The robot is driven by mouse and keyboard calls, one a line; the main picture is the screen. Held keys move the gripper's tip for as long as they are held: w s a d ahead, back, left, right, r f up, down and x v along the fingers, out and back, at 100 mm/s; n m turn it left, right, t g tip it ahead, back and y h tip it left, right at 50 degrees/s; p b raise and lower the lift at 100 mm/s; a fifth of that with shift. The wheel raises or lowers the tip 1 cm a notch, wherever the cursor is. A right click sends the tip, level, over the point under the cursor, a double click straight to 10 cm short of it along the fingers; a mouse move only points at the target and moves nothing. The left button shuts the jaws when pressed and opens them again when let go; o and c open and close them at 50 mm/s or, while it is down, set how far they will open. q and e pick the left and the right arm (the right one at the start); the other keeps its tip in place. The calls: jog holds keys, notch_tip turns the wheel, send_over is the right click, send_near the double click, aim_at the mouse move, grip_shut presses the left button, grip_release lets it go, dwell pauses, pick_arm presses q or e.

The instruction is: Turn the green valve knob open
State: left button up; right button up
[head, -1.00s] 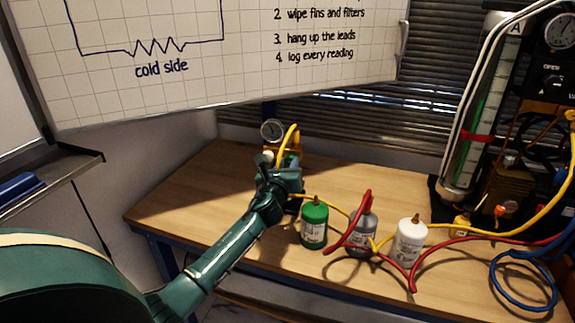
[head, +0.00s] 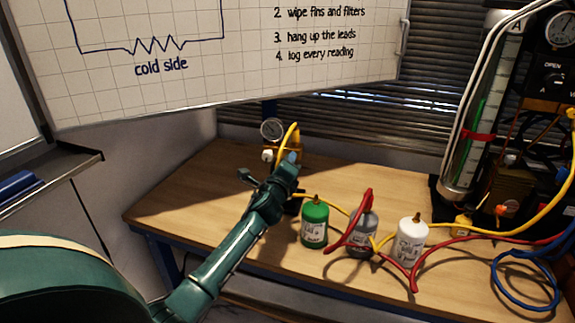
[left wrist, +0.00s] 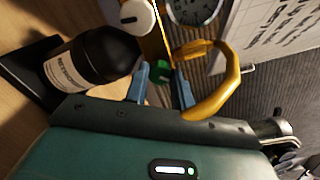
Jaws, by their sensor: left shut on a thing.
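The green valve knob (left wrist: 160,71) shows in the left wrist view on the yellow manifold (left wrist: 156,38), between my blue fingertips. My left gripper (left wrist: 161,84) is shut on it. In the head view my left gripper (head: 290,160) reaches the front of the manifold (head: 292,147) at the back of the bench and hides the green knob. A white knob (left wrist: 137,15) and a round gauge (left wrist: 195,8) sit beside the green one; the gauge (head: 271,129) also shows in the head view. My right gripper is not in view.
A yellow hose (left wrist: 232,85) curves close to my left fingers. A dark labelled bottle (left wrist: 100,62) stands near them. Green (head: 315,224), grey (head: 362,236) and white (head: 409,243) canisters stand right of my arm, with red and yellow hoses around them. The bench's left part is clear.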

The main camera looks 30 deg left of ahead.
pick_arm(q)
jog(key=shift+n, duration=4)
jog(key=o, duration=1)
jog(key=b+v, duration=0.1)
jog(key=v, duration=1.2)
